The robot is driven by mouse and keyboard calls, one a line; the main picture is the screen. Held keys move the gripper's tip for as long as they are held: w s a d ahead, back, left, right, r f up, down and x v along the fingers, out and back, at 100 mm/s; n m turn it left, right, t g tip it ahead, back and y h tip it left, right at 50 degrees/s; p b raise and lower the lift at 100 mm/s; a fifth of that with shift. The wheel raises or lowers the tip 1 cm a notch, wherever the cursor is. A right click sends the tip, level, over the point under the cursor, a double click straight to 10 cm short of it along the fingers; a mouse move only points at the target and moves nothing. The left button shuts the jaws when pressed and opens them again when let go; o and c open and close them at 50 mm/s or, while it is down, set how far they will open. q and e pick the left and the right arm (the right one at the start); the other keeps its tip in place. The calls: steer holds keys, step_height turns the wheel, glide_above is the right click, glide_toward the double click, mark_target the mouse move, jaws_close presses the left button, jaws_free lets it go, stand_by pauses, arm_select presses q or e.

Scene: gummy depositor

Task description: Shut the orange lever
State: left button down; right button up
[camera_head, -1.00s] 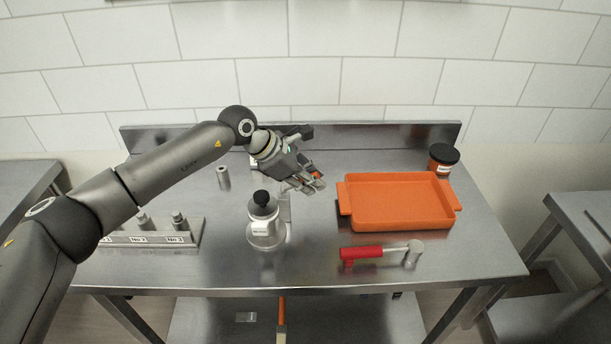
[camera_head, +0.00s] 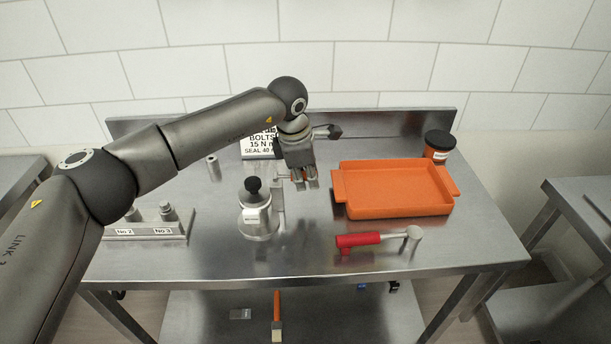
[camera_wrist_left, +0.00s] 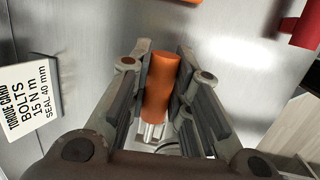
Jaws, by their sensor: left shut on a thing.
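The metal depositor (camera_head: 258,222) with a black knob stands upright in the middle of the steel table in the head view. The orange lever's cylindrical grip (camera_wrist_left: 163,78) lies between the fingers of my left gripper (camera_wrist_left: 162,95) in the left wrist view, with a metal stem below it. My left gripper (camera_head: 298,184) is shut on this orange grip, just right of and behind the depositor. In the head view the fingers hide most of the lever. My right gripper is in neither view.
An orange tray (camera_head: 398,210) and a black-lidded orange jar (camera_head: 437,147) stand at the right. A red-handled tool (camera_head: 358,240) lies in front of the tray. A torque card (camera_head: 257,146) stands behind; a metal rack (camera_head: 150,233) is at left.

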arm_select(q)
steer(key=c, duration=1.3)
jaws_free()
steer(key=shift+d+f, duration=0.1)
steer(key=shift+r, duration=0.2)
steer(key=v, duration=1.1)
steer(key=shift+r, duration=0.35)
steer(key=shift+s, duration=0.1)
